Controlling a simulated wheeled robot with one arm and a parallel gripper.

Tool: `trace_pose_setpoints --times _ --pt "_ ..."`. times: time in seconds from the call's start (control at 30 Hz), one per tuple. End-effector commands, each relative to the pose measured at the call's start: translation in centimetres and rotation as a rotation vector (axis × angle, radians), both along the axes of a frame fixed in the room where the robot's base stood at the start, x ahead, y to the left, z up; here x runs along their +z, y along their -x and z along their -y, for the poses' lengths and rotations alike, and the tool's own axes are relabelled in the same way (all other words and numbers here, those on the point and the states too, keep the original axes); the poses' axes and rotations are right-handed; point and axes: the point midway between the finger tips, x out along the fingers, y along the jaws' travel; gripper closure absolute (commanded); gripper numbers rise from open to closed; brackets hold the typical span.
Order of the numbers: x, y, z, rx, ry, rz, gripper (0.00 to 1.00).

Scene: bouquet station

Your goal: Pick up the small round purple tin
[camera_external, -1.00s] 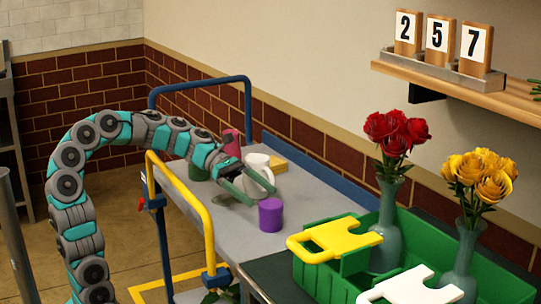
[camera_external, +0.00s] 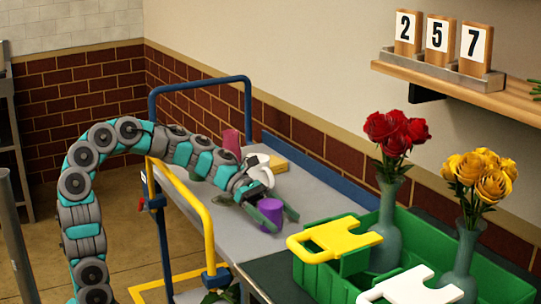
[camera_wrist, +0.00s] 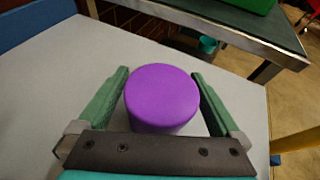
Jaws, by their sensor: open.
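The small round purple tin (camera_external: 270,214) stands on the grey cart top (camera_external: 215,232), near its right end. My gripper (camera_external: 276,212) is low at the tin, with one finger on each side of it. In the wrist view, the purple tin (camera_wrist: 161,97) sits between the two green fingers of my gripper (camera_wrist: 160,80). Thin gaps show between the tin and the fingers, so the jaws are open around it. The lower part of the tin is partly hidden by a finger in the external view.
A yellow rail (camera_external: 190,205) runs along the near side. A green crate (camera_external: 318,275) with flower vases is at right.

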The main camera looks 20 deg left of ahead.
Motion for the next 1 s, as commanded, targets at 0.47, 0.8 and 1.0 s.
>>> trace_pose_setpoints --times 0.47,0.8,1.0 --pt "0.01 -0.02 -0.04 -0.001 0.0 -0.001 0.38" --pt "0.01 -0.02 -0.04 -0.001 0.0 -0.001 0.77" --pt "0.02 -0.02 -0.04 -0.001 0.0 -0.001 0.84"
